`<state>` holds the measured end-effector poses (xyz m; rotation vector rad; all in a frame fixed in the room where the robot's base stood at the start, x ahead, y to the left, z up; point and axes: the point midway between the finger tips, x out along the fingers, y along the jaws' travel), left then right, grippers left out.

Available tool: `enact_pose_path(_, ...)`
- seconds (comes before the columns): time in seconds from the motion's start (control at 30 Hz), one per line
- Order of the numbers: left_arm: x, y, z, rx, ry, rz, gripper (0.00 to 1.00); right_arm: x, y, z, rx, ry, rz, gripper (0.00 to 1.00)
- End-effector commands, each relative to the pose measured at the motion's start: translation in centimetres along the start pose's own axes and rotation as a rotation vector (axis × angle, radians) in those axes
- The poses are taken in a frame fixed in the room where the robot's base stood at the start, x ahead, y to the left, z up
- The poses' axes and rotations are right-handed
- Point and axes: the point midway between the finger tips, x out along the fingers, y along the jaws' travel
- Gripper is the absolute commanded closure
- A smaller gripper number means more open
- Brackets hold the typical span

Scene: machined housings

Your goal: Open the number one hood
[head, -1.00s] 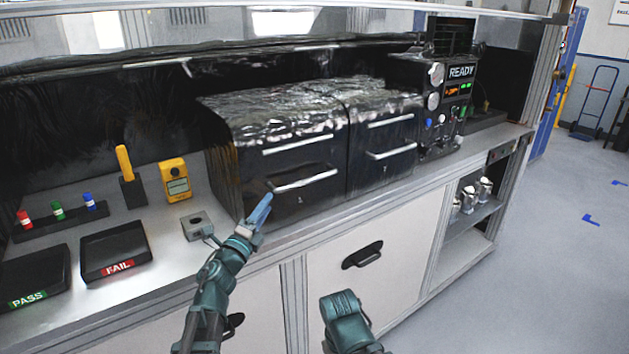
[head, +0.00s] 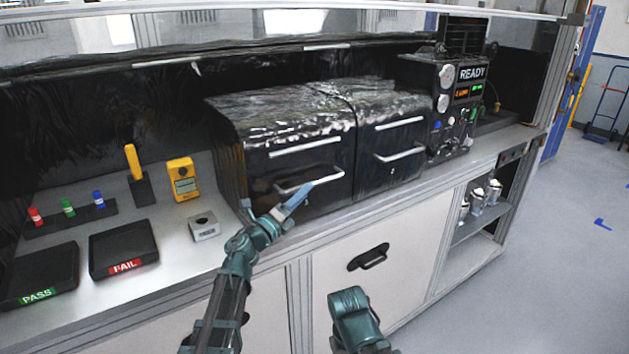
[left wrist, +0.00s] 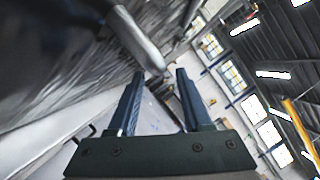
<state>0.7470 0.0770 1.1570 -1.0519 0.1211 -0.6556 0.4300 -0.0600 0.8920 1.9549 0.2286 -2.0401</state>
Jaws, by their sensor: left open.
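Two black box hoods stand side by side on the bench. The number one hood (head: 290,150) is the left one, with a silver lower handle bar (head: 310,183) across its front. My left gripper (head: 297,200) is at the front of this hood, just below the handle. In the left wrist view, its two blue fingers (left wrist: 160,100) are apart with nothing between them, and the end of the handle bar (left wrist: 138,40) passes close above the fingertips. I cannot tell whether they touch. My right arm (head: 355,318) shows low in front of the cabinet, but its fingers cannot be made out.
The second hood (head: 392,145) stands right of it, then a panel reading READY (head: 460,95). A FAIL tray (head: 124,248), PASS tray (head: 40,275), yellow meter (head: 183,180) and small grey block (head: 203,226) lie left on the bench.

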Motion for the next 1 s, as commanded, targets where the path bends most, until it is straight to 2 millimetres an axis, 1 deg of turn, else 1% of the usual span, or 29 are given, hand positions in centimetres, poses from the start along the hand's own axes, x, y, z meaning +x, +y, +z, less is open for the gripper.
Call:
enact_pose_path(0.03,1.4,-0.1,0.2,0.0,0.002,-0.001,0.51,-0.4,0.0,0.0,0.0,0.0,0.0,0.5)
enact_pose_path(0.1,2.5,0.0,0.2,0.001,0.002,-0.001,0.51,-0.6,0.1,0.0,0.0,0.0,0.0,0.5)
enact_pose_path(0.2,3.8,0.0,0.1,0.0,0.001,-0.001,0.51,-0.9,0.1,0.1,0.0,0.0,0.0,0.5)
enact_pose_path(0.3,4.7,0.0,0.1,0.0,0.001,-0.001,0.51,-1.1,0.1,0.1,0.0,0.0,0.0,0.5)
enact_pose_path(0.5,5.5,0.0,0.0,0.0,0.0,0.0,0.51,-1.2,0.1,0.1,0.0,0.0,0.0,0.5)
enact_pose_path(0.77,5.5,0.0,0.0,0.0,0.0,0.0,0.51,-1.1,0.1,0.1,0.0,0.0,0.0,0.5)
enact_pose_path(0.87,5.5,0.0,0.0,0.0,0.0,0.0,0.67,-1.1,0.1,0.1,0.0,0.0,0.0,0.5)
enact_pose_path(1.0,5.5,0.0,0.0,0.0,0.0,0.0,0.92,-1.1,0.1,0.1,0.0,0.0,0.0,0.5)
